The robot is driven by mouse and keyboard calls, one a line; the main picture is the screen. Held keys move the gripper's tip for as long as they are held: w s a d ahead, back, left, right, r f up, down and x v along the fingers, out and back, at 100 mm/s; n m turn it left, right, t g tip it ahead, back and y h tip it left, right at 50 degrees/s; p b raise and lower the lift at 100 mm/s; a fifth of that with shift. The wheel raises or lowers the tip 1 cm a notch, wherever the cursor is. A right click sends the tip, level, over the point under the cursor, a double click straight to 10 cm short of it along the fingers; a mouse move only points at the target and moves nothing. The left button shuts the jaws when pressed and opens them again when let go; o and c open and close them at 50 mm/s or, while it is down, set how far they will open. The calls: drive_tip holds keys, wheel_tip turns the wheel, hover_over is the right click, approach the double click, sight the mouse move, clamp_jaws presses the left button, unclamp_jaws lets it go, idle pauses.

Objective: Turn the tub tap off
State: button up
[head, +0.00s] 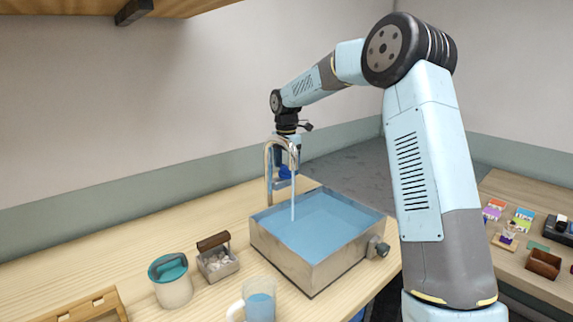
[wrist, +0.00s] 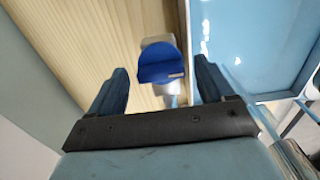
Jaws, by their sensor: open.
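The metal tub (head: 283,264) stands on the wooden counter, filled with blue water. The tub tap (head: 268,172) is a curved metal spout at its back left. A stream of water (head: 293,200) falls from it into the tub. The tap's blue handle (wrist: 161,64) shows in the wrist view, lying between my open fingers, with a gap on each side. My gripper (wrist: 160,80) reaches down at the tap; in the head view it (head: 285,178) is partly hidden behind the spout. I cannot tell how deep the handle sits between the fingers.
Another table (head: 510,262) is at right.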

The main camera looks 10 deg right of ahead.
drive_tip(key=shift+c, duration=0.2)
drive_tip(key=c, duration=1)
drive_tip(key=shift+r, duration=0.1)
drive_tip(key=shift+m, duration=0.4)
drive_tip(key=m, duration=0.3)
drive_tip(key=shift+m, duration=0.3)
drive_tip(key=m, duration=0.4)
drive_tip(key=shift+r+m, duration=0.1)
drive_tip(key=shift+m, duration=0.2)
drive_tip(key=m, duration=0.4)
drive_tip(key=shift+a, duration=0.1)
drive_tip(key=m, duration=0.4)
drive_tip(key=shift+m, duration=0.3)
drive_tip(key=shift+w+m, duration=0.1)
drive_tip(key=shift+m, duration=0.2)
